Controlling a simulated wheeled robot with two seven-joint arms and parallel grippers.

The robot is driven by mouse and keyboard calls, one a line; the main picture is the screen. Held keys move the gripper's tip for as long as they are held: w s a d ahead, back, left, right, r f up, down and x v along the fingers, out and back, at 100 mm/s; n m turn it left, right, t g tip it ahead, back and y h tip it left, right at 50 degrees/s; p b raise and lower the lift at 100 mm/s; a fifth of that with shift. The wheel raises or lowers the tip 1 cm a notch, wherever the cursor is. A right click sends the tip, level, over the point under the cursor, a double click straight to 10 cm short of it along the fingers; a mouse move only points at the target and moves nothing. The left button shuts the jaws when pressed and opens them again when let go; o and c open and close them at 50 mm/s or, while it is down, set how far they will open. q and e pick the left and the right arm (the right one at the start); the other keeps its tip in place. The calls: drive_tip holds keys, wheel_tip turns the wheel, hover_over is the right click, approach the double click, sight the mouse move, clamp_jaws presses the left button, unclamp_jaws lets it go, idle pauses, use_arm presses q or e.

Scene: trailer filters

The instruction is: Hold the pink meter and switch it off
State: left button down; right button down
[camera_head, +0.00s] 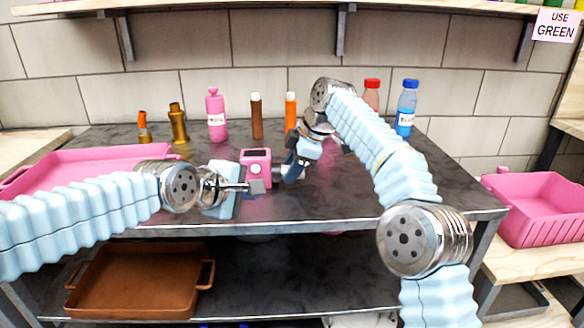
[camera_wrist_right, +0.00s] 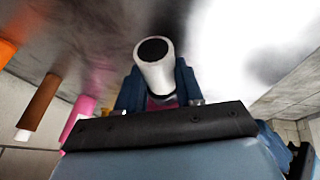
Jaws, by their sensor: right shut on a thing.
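The pink meter (camera_head: 256,155) stands near the middle of the dark table, its dark screen and a pale round spot facing me. My right gripper (camera_head: 291,172) comes down from the right, close against the meter's right side. In the right wrist view, the jaws (camera_wrist_right: 158,95) are shut around a white cylinder with a black end; a strip of pink shows below it, seemingly part of the meter. My left gripper (camera_head: 250,188) is at the meter's lower left, its grey tip in front of the lower body. Its jaw gap and any contact are unclear.
Pink (camera_head: 215,115), brown (camera_head: 256,117) and orange (camera_head: 290,112) bottles stand along the back, with red-capped (camera_head: 371,95) and blue-capped (camera_head: 406,108) ones at right. A pink tray (camera_head: 95,157) lies left. A brown tray (camera_head: 140,283) is on the lower shelf. The table's front right is clear.

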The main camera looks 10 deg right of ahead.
drive_tip(key=c, duration=0.6)
unclamp_jaws()
drive_tip(key=shift+c, duration=0.2)
